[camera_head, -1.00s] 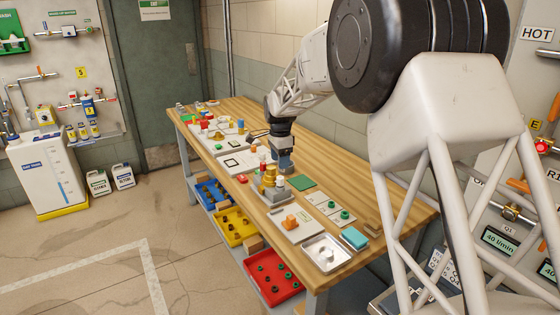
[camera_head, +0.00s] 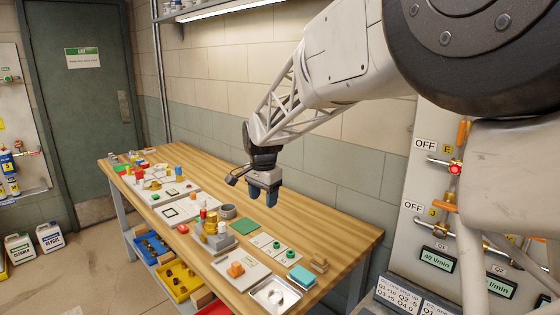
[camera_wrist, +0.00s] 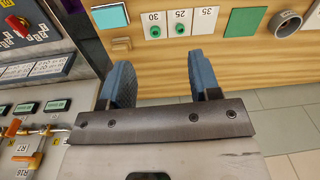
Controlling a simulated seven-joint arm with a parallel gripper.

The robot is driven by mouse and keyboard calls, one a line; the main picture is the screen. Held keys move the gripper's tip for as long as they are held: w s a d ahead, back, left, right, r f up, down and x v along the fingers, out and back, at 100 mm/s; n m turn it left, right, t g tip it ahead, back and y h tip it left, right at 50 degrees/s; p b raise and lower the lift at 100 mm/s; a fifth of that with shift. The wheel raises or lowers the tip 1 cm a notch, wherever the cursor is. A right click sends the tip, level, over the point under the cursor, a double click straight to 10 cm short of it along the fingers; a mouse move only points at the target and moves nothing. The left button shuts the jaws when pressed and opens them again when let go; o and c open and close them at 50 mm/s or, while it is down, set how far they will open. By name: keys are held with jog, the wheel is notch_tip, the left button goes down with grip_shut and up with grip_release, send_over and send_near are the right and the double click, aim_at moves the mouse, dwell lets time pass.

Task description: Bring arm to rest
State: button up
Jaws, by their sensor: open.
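My gripper (camera_head: 264,196) hangs in the air above the back part of the wooden workbench (camera_head: 330,235), fingers pointing down. Its two blue fingers are apart with nothing between them, as the wrist view also shows (camera_wrist: 162,78). The arm reaches in from the upper right, past the wall side of the bench. In the wrist view the bench (camera_wrist: 160,72) lies beyond the fingers, and no object touches them.
On the bench are a green mat (camera_head: 245,227), a grey ring (camera_head: 228,211), a metal tray (camera_head: 275,294), a cyan block (camera_head: 301,277) and several small parts. A panel with valves and displays (camera_head: 437,260) stands at the right. The air around the gripper is clear.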

jog(key=s+d+r+n, duration=0.2)
jog(key=s+d+r, duration=0.1)
jog(key=s+d, duration=0.65)
jog(key=s+d+f+n, duration=0.1)
jog(key=s+d, duration=0.3)
jog(key=s, duration=0.6)
jog(key=s+d+f+n+t, duration=0.1)
jog(key=s+d, duration=0.4)
jog(key=s, duration=0.6)
jog(key=s+d+f+n+t, duration=0.1)
jog(key=s+d+f+n, duration=0.2)
jog(key=s, duration=0.8)
jog(key=shift+d+n, duration=0.4)
jog(key=shift+d, duration=0.5)
